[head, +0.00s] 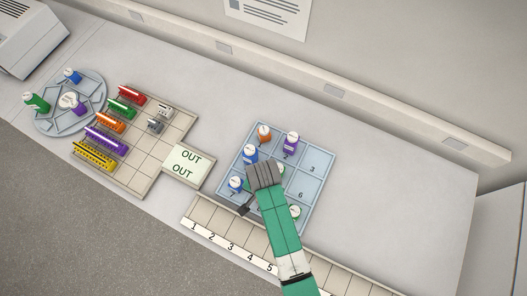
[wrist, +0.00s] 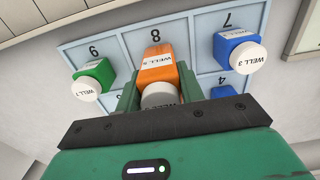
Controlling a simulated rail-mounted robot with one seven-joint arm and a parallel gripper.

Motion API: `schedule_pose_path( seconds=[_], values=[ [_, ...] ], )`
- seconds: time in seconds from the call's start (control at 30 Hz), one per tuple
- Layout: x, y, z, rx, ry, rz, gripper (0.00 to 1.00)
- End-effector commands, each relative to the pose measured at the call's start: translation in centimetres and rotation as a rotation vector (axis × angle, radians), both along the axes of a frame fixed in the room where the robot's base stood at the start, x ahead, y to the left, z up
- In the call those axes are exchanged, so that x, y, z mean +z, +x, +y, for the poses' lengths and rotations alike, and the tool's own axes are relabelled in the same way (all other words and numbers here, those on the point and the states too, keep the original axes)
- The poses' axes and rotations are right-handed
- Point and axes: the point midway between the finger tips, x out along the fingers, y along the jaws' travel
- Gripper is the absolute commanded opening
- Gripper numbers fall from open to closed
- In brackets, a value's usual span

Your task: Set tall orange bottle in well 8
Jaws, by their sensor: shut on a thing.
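The tall orange bottle (wrist: 158,62) is between the fingers of my gripper (wrist: 160,92) in the wrist view, its white cap towards the camera. My gripper is shut on it. The bottle covers part of the well marked 8 (wrist: 155,34) in the blue well tray (wrist: 115,49). I cannot tell whether its base touches the well floor. In the head view my gripper (head: 262,178) is over the lower part of the tray (head: 318,160) and hides the held bottle and well 8.
A blue bottle (wrist: 236,48) stands at well 7 and a green bottle (wrist: 95,76) at well 9, close on either side. An orange bottle (head: 264,133) and a purple bottle (head: 290,142) stand in the tray's far row. Wells 3 and 6 look empty.

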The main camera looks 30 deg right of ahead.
Motion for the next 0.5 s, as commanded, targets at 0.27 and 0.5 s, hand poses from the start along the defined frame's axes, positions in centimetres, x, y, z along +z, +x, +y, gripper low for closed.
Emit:
schedule_pose_path(
  seconds=[0.27, 0.5],
  values=[
    [-0.2, -0.01, 0.02, 0.001, 0.0, 0.0, 0.59],
    [0.2, -0.01, -0.02, 0.0, 0.0, 0.0, 0.59]
  ],
)
